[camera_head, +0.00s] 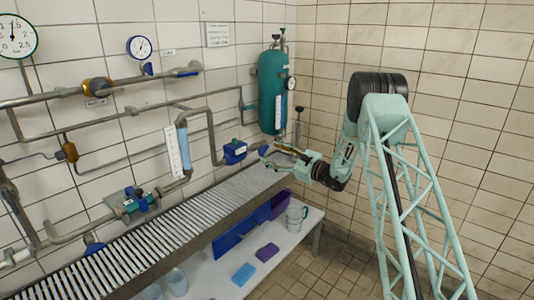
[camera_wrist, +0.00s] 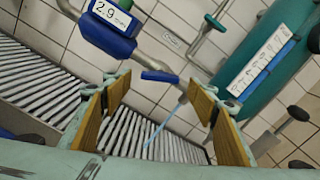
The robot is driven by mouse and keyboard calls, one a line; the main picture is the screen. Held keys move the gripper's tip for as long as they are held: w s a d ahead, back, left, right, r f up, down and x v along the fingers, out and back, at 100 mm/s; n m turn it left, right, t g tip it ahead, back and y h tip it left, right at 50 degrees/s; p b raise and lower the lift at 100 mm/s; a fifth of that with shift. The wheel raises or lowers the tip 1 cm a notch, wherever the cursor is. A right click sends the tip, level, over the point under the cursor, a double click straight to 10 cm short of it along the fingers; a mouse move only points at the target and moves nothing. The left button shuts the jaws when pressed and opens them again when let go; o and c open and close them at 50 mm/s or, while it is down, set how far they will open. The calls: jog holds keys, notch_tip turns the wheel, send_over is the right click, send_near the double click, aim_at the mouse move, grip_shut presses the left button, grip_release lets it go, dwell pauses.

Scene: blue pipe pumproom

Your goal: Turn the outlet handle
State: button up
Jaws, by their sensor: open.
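A small blue lever handle (camera_wrist: 160,76) sits on the grey pipe in the wrist view, just right of the blue meter. It looks like the outlet handle, though I see no label naming it. In the head view, the gripper region partly covers that spot. My gripper (camera_wrist: 160,95) is open, with its yellow-brown finger pads to the left and right of the handle as pictured. The handle shows beyond the fingertips, and nothing is between the pads in grip. In the head view, my gripper (camera_head: 272,158) reaches left over the far end of the grating.
The blue meter reading 2.9 (camera_wrist: 112,22) and the teal tank (camera_wrist: 262,65) flank the handle. The grated shelf (camera_head: 160,235) runs below the pipes. A lower table (camera_head: 290,245) holds bins, blue and purple blocks and a jug. The floor at right is clear.

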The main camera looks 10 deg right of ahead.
jog(key=v, duration=0.7)
dwell(0.3)
jog(key=shift+a, duration=0.1)
dwell(2.1)
